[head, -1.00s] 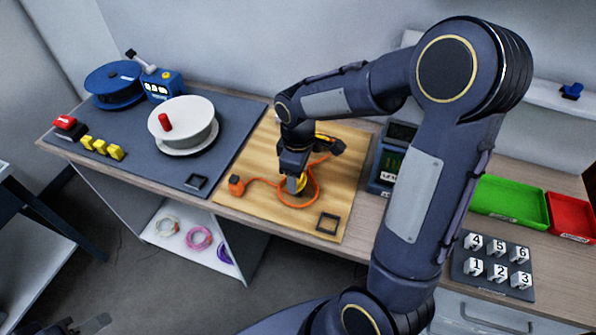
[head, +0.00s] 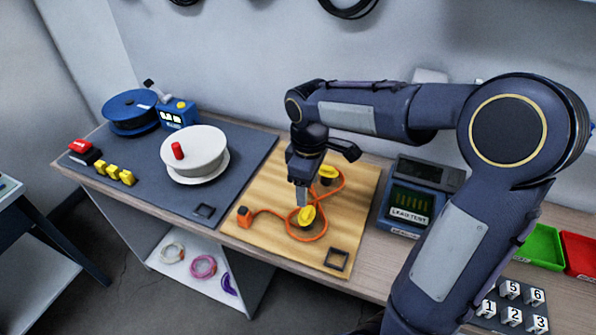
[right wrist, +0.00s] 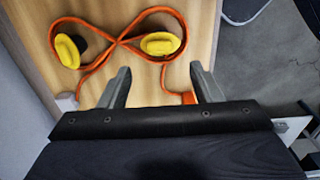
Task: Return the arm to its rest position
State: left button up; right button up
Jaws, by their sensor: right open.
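My right gripper (head: 302,196) is open and empty above the wooden board (head: 264,190). An orange cable (head: 268,211) lies on the board. It crosses itself in a figure-eight around two yellow-topped pegs, the near one (head: 307,216) and the far one (head: 328,172). In the right wrist view both pegs, one at left (right wrist: 68,50) and one at right (right wrist: 161,43), show beyond my right gripper (right wrist: 160,73), whose fingers stand apart. An orange block (head: 244,216) sits at the cable's left end. My left gripper is out of view.
A grey mat (head: 240,163) at left carries a white drum (head: 205,150), a blue reel (head: 130,107) and yellow blocks (head: 113,173). A lead-test device (head: 412,198) stands right of the board, close to my right arm. A numbered rack (head: 514,314) and green tray (head: 541,246) lie further right.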

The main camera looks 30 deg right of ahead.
jog(key=s+a+r+m+t+y, duration=0.1)
jog(key=s+a+m+t+y, duration=0.1)
jog(key=s+m, duration=0.3)
jog(key=s+a+r+m+t+y, duration=0.1)
jog(key=s+m, duration=0.4)
jog(key=s, duration=0.7)
jog(key=a+t, duration=0.1)
jog(key=t, duration=0.1)
jog(key=shift+s+a+t+y, duration=0.2)
jog(key=shift+t+y, duration=0.1)
jog(key=shift+y, duration=0.1)
